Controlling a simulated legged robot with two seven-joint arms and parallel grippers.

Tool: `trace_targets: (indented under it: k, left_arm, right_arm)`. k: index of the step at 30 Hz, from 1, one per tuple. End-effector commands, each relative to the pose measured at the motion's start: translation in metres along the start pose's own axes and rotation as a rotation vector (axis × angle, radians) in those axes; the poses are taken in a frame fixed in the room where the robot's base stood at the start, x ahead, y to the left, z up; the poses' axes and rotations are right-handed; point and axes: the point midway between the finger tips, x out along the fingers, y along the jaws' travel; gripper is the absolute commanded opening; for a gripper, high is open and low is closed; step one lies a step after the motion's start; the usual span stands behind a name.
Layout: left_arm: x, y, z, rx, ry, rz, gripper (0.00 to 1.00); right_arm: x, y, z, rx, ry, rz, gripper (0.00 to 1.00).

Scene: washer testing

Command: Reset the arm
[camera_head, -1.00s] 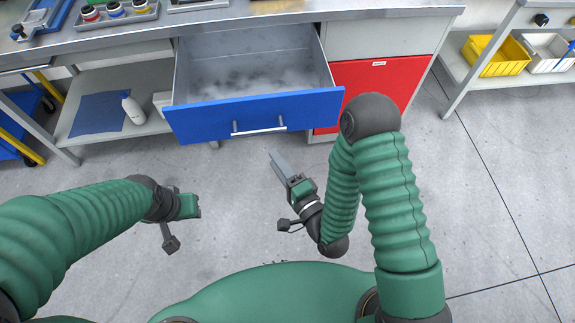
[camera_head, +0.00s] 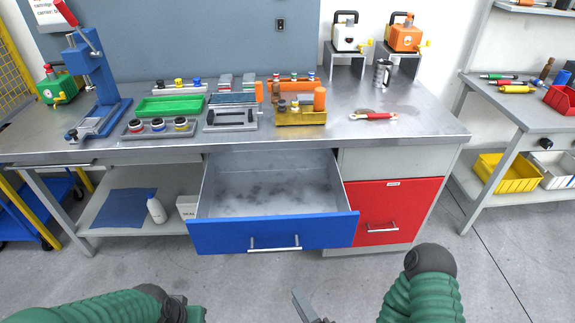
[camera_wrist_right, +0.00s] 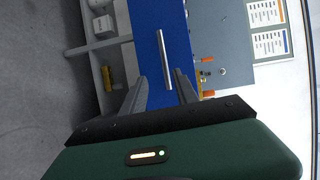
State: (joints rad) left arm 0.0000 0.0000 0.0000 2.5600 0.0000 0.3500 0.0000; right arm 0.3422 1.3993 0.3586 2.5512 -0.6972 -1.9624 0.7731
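My right gripper (camera_head: 306,306) shows at the bottom of the head view, in front of and below the open blue drawer (camera_head: 225,236). In the right wrist view its two fingers (camera_wrist_right: 160,93) stand apart with nothing between them. The drawer's blue front (camera_wrist_right: 150,20) and its handle (camera_wrist_right: 164,60) lie beyond them, apart from the fingers. My left gripper (camera_head: 192,313) is at the bottom left edge of the head view, mostly cut off, and its fingers cannot be made out.
The drawer is pulled out from under the workbench (camera_head: 425,118), and looks empty apart from dark smudges. A red cabinet (camera_head: 395,206) is right of it. Trays, a blue press (camera_head: 92,75) and a red-handled tool (camera_head: 374,116) are on the bench. The floor (camera_head: 500,260) at right is clear.

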Motion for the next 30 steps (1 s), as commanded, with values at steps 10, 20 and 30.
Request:
trace_targets:
  k: [10,20,30]
  left_arm:
    - [0.0,0.0,0.0,0.0,0.0,0.0,0.36]
    - [0.0,0.0,0.0,0.0,0.0,0.0,0.36]
    - [-0.054,0.0,-0.013,0.0,0.001,0.0,0.36]
  right_arm:
    - [0.014,0.055,-0.039,-0.8,-0.376,0.535,0.36]
    - [-0.061,0.004,-0.118,-1.085,-0.572,1.078,0.36]
    - [-0.117,-0.097,-0.105,-1.016,-0.725,1.213,0.36]
